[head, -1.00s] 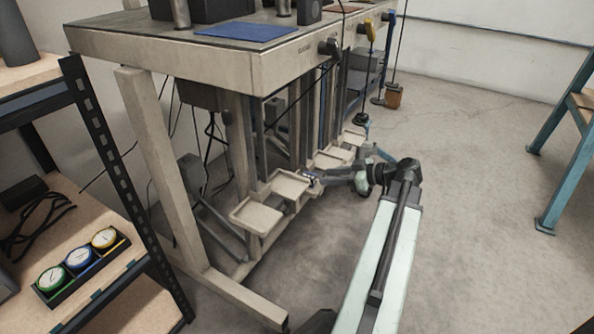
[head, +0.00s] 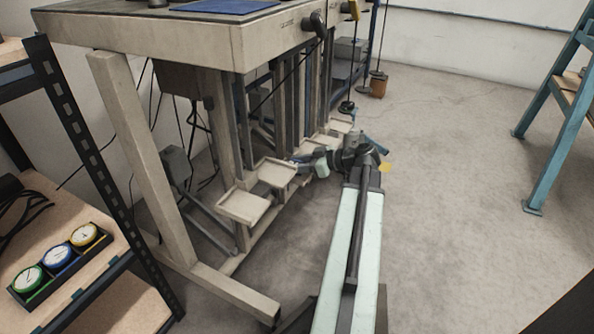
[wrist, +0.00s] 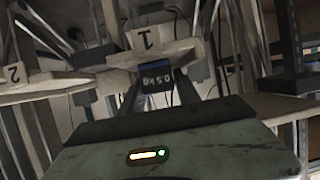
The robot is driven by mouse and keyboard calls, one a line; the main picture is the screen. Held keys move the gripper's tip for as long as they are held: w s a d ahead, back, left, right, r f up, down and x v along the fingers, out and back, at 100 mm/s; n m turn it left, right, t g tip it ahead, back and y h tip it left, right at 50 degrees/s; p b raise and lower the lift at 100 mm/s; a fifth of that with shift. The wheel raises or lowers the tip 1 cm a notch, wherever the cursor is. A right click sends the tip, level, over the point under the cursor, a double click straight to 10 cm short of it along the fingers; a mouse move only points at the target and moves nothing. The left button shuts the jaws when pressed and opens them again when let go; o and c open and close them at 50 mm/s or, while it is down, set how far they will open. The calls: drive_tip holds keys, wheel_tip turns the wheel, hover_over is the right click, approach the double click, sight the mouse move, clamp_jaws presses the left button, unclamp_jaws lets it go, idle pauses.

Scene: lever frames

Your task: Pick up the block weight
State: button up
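The block weight (wrist: 157,80) is a small dark block with white lettering that looks like "0.5 kg", upside down in the wrist view. My gripper (wrist: 158,90) has one dark finger on each side of it. I cannot tell whether the fingers press on it. Just beyond it is a pale tray with a plate marked 1 (wrist: 145,38); I cannot tell whether the block touches this tray. In the head view my gripper (head: 297,163) is beside the pale trays (head: 242,208) under the bench, too small to show its fingers clearly.
A bench (head: 190,45) stands over the trays, its leg (head: 130,150) to their left. A plate marked 2 (wrist: 14,75) is at the left of the wrist view. Shelving with dials (head: 57,257) stands at left. A blue stand (head: 560,130) is at right; open floor lies between.

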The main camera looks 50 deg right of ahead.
clamp_jaws()
idle(1.4)
